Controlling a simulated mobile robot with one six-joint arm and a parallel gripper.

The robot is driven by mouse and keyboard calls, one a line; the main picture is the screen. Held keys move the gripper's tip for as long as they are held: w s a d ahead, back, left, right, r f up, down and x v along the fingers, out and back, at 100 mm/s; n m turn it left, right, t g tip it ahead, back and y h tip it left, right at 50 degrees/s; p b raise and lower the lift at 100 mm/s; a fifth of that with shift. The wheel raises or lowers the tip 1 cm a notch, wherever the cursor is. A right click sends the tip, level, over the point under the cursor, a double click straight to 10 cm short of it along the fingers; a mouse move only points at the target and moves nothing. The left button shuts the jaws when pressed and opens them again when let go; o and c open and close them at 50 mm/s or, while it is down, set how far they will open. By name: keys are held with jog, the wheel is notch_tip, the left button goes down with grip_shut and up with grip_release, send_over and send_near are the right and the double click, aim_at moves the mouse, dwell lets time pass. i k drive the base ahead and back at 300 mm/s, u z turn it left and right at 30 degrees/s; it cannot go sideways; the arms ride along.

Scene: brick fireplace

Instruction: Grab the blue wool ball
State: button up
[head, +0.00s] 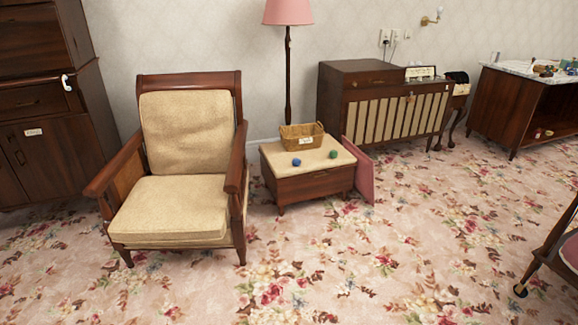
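A small blue wool ball (296,162) lies on the cream top of a low wooden chest (312,186), near its front left part. A green ball (333,154) lies to its right on the same top. A wicker basket (302,137) with a white label stands just behind both balls. Nothing covers the blue ball. My gripper is not in view.
A wooden armchair (180,165) with beige cushions stands close left of the chest. A pink panel (358,172) leans at the chest's right side. A floor lamp (288,70) and a wooden cabinet (350,100) stand behind. The floral carpet (340,270) in front is clear.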

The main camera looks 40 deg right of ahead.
aim_at(296, 161)
jog(key=z, duration=0.1)
jog(key=i, duration=1)
jog(key=u, duration=0.15)
jog(key=k, duration=0.95)
jog(key=z, duration=0.15)
jog(key=i, duration=0.6)
jog(key=u, duration=0.05)
